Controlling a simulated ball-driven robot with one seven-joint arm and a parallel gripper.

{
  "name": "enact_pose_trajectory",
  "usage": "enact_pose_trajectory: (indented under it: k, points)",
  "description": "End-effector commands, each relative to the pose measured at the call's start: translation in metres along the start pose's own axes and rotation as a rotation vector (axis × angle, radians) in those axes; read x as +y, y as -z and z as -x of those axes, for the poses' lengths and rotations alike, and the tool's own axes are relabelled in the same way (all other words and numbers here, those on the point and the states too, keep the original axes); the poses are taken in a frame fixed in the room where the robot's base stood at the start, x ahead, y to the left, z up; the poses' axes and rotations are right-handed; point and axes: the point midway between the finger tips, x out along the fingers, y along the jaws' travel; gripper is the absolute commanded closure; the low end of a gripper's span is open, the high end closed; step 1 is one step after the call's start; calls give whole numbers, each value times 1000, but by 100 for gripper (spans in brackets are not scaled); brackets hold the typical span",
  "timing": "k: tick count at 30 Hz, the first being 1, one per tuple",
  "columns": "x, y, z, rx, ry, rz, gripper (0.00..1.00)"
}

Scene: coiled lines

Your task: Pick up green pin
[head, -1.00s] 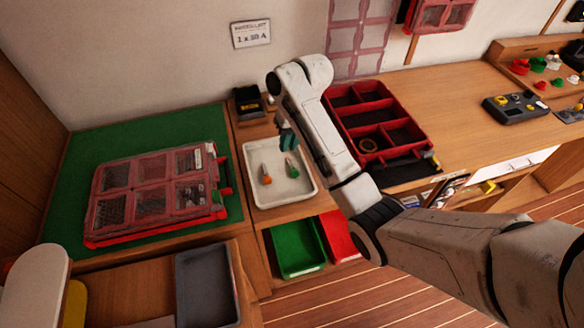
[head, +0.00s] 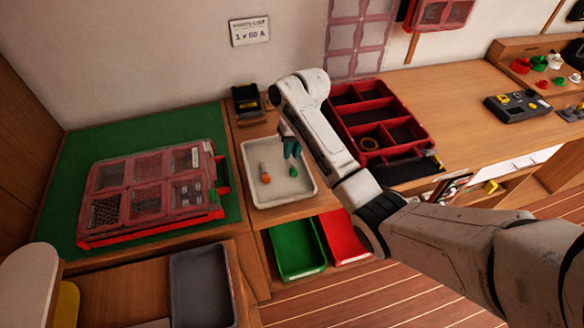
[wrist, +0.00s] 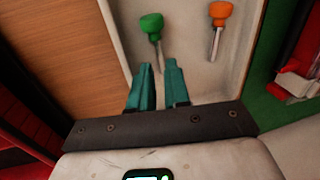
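The green pin (head: 293,172) lies in the white tray (head: 252,158), with its green head towards the tray's front. In the wrist view its head (wrist: 151,24) is at the top centre and its thin metal shaft runs down towards my gripper (wrist: 158,66). The two teal fingers are apart, and the shaft's end shows between their tips. In the head view my gripper (head: 291,155) is over the tray, just behind the green head. Whether the fingers touch the shaft or hover above it I cannot tell.
An orange pin (head: 266,177) lies left of the green one in the tray; it also shows in the wrist view (wrist: 219,14). A red compartment box (head: 430,150) stands close on the right. A red-lidded case (head: 150,200) is on the green mat (head: 75,160). Green (head: 297,250) and red (head: 343,238) bins are below.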

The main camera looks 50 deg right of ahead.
Motion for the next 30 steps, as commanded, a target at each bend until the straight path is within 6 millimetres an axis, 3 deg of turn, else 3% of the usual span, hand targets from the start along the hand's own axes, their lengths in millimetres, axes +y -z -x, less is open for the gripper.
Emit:
enact_pose_trajectory:
  k: [7,14,19,30]
  points:
    - [1,0,-25,-1,0,-1,83]
    - [1,0,-26,0,0,-1,83]
    - [1,0,-26,0,0,-1,100]
    - [0,0,-25,1,0,-1,100]
